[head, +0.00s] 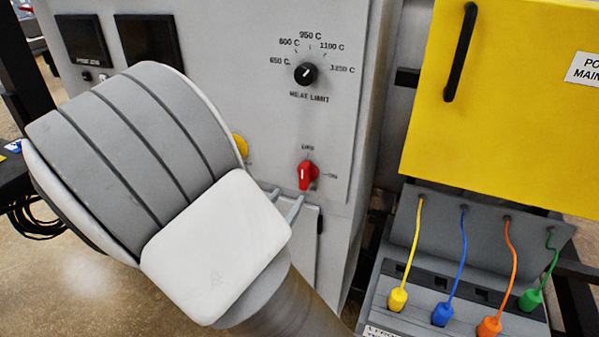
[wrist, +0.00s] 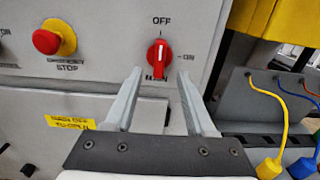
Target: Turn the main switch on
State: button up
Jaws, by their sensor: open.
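The main switch is a red rotary knob (head: 307,174) on the grey furnace panel. It also shows in the wrist view (wrist: 159,55), with OFF printed above it, ON to its right and MAIN below it. Its white pointer mark stands nearly upright, towards OFF. My gripper (wrist: 160,75) is open, with its two fingers on either side of the knob's lower part in the wrist view. I cannot tell whether they touch it. In the head view my gripper (head: 285,203) shows only its finger ends, just below and left of the knob; my wrist hides the rest.
A red emergency stop button (wrist: 46,41) on a yellow base is left of the switch. A heat limit dial (head: 306,73) is above. To the right are a yellow cover (head: 510,90) and a sloped box (head: 450,265) with several coloured cables.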

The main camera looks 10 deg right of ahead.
aim_at(302, 178)
jog(key=x, duration=0.9)
jog(key=shift+w+d, duration=0.1)
jog(key=shift+w, duration=0.05)
grip_shut()
